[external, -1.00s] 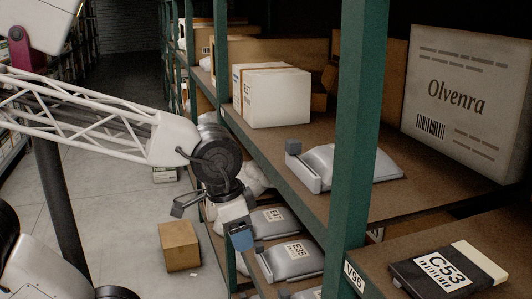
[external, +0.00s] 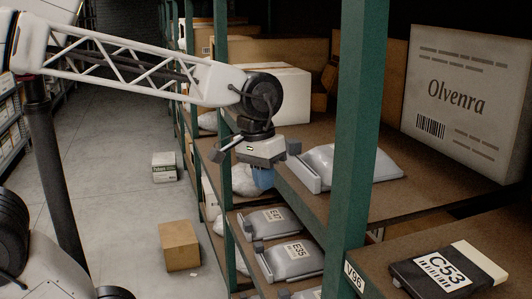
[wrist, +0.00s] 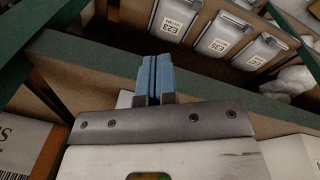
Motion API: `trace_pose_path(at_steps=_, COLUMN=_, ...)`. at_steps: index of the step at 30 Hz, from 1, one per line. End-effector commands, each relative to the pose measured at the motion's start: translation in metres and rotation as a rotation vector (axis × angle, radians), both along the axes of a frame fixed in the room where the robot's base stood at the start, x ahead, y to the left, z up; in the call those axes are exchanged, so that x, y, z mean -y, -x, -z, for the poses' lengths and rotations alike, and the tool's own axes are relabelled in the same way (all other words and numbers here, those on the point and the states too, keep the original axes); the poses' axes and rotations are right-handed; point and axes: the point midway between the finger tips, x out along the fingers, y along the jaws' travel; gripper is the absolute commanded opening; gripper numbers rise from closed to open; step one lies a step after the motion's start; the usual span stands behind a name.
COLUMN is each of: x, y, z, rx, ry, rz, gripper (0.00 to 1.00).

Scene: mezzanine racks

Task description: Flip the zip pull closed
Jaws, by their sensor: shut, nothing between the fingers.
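A grey padded pouch (external: 352,161) lies on the upper shelf in the external view. A pale zip bar (external: 304,173) runs along its front end, with a small grey block-like pull (external: 293,147) at the bar's far end. My gripper (external: 263,178) hangs just outside the shelf edge, left of the bar and apart from it in the picture. Its blue fingers are together and empty; they also show in the wrist view (wrist: 154,78). I cannot make out this pouch or its pull in the wrist view.
Similar pouches marked E47 (external: 268,222) and E35 (external: 291,260) lie on the lower shelf. A white box (external: 282,95) and the Olvenra carton (external: 463,100) stand on the upper shelf. A brown box (external: 179,246) is on the floor.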

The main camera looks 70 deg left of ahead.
Motion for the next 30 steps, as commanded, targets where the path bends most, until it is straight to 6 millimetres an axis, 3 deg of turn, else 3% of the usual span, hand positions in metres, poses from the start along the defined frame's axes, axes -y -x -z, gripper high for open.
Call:
trace_pose_path(at_steps=15, x=-0.075, y=-0.056, z=-0.064, rx=-0.129, ry=0.134, rz=-0.432, gripper=0.00)
trace_pose_path(at_steps=30, x=-0.164, y=-0.093, z=-0.118, rx=-0.259, ry=0.260, rz=-0.822, gripper=0.00)
